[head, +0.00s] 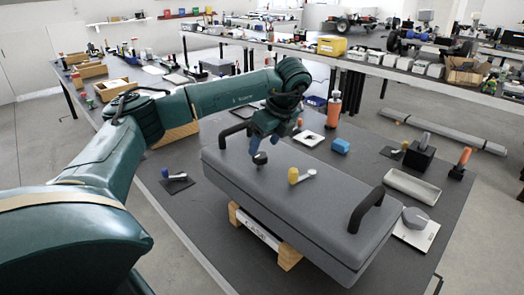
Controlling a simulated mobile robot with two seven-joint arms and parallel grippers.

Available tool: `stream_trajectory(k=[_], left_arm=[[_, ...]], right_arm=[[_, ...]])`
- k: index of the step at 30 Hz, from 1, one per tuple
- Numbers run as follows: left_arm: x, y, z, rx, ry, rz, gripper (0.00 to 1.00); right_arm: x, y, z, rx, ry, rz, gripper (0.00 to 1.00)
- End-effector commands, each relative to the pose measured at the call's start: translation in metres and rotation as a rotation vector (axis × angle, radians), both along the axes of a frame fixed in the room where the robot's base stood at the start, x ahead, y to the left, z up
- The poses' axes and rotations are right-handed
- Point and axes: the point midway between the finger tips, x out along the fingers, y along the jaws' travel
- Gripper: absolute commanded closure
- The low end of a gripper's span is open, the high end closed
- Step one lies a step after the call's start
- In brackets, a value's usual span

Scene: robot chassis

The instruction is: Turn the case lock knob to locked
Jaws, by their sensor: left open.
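The grey case (330,212) lies flat on the dark table, raised on wooden blocks with a white "CASE" label (258,232) at its front. On its top is a yellow knob (293,176) with a silver lever pointing right. To its left is a dark round knob (260,158) on the case top. I cannot tell for sure which is the lock knob or read any lock marking. My left gripper (261,145) is open, pointing down close above the dark knob; whether it touches is unclear. The yellow knob is apart from it. My right gripper is out of view.
Black handles (368,210) rise at the case's ends. Around it stand an orange bottle (334,110), a blue block (340,146), a grey tray (411,187), a round grey dial on a white plate (416,219), and a small knob plate (176,181) at left.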

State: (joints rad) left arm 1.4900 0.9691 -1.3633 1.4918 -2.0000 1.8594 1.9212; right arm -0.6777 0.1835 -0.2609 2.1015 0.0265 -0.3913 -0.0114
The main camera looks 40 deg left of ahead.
Motion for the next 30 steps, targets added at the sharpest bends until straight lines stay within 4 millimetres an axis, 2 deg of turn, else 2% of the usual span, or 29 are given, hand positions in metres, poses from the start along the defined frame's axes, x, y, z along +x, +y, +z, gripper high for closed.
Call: stream_trajectory(k=[3,9,19,30], left_arm=[[0.000,0.008,-0.018,0.001,0.003,0.001,0.41],[0.001,0.015,-0.035,-0.001,0.000,-0.001,0.41],[0.001,0.016,-0.039,-0.001,0.000,-0.001,0.41],[0.001,0.016,-0.038,-0.001,0.000,-0.001,0.71]], right_arm=[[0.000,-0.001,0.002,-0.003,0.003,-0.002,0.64],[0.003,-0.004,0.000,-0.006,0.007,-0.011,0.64],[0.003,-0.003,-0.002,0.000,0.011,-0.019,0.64],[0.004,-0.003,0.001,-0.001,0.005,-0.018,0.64]])
